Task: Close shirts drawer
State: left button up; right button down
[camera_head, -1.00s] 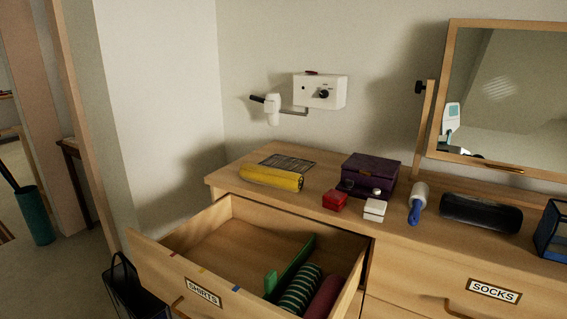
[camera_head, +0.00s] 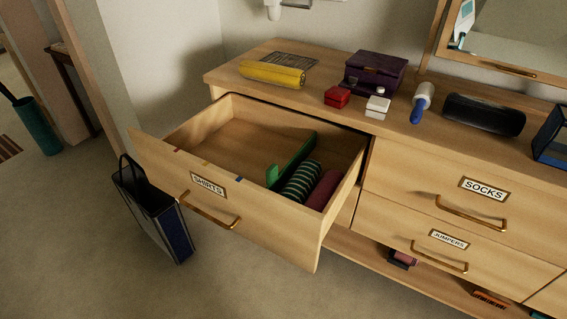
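The shirts drawer (camera_head: 170,172) is pulled well out of the wooden dresser. Its front carries a SHIRTS label (camera_head: 208,184) and a brass bar handle (camera_head: 207,211). Inside, a green divider (camera_head: 291,160) stands beside a rolled green striped shirt (camera_head: 301,182) and a rolled dark red shirt (camera_head: 325,189) at the right side. The left part of the drawer is empty. Neither of my grippers shows in the head view.
A dark bag (camera_head: 157,217) stands on the floor just left of the drawer front. The socks drawer (camera_head: 410,190) and jumpers drawer (camera_head: 390,232) are shut. A yellow roll (camera_head: 272,74), a purple box (camera_head: 375,73) and small boxes sit on the dresser top. Floor ahead is clear.

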aim_at(215, 163)
jog(key=u, duration=1.05)
jog(key=i, duration=0.4)
jog(key=z, duration=1.3)
